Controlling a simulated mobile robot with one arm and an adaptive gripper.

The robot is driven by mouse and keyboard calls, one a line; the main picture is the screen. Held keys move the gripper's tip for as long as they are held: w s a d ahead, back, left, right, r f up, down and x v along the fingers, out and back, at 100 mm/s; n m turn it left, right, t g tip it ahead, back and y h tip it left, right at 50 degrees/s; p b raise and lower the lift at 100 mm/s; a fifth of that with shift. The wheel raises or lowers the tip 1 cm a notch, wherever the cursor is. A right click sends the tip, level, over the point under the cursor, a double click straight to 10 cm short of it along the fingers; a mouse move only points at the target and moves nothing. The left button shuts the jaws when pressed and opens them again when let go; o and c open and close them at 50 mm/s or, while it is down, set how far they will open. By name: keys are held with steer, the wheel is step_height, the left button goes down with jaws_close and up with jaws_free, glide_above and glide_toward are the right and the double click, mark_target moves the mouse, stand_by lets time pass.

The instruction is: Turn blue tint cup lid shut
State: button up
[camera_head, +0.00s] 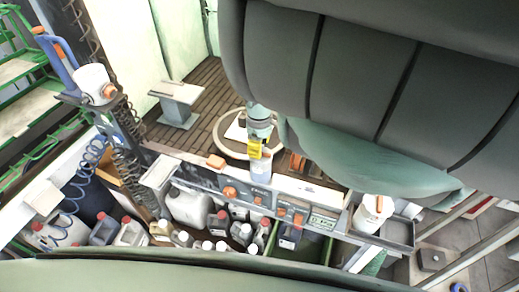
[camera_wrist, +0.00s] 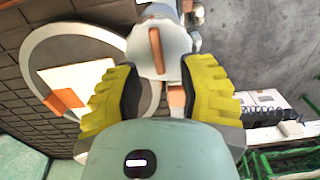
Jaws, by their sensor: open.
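My gripper (camera_head: 257,149) has yellow fingers and points down over the counter. A pale bluish cup (camera_head: 260,173) stands just below the fingertips, near the counter's front edge. In the wrist view the two yellow fingers of my gripper (camera_wrist: 160,95) are spread apart. A pale grey-blue rounded thing (camera_wrist: 172,48), seemingly the cup, lies beyond and between them, with an orange-brown bar (camera_wrist: 156,50) across it. I cannot tell whether that bar belongs to the lid, nor whether a finger touches the cup. The lid's seating is too small to tell.
A large pale ring (camera_wrist: 62,50) lies on the brown slatted surface beside the cup. An orange block (camera_head: 215,161) sits to the left on the front ledge. A white canister (camera_head: 372,213) stands at the right. Several jugs and bottles (camera_head: 190,205) fill the shelf below.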

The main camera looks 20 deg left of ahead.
steer(key=shift+f, duration=1)
steer(key=shift+o, duration=0.2)
jaws_close()
steer(key=shift+w, duration=0.1)
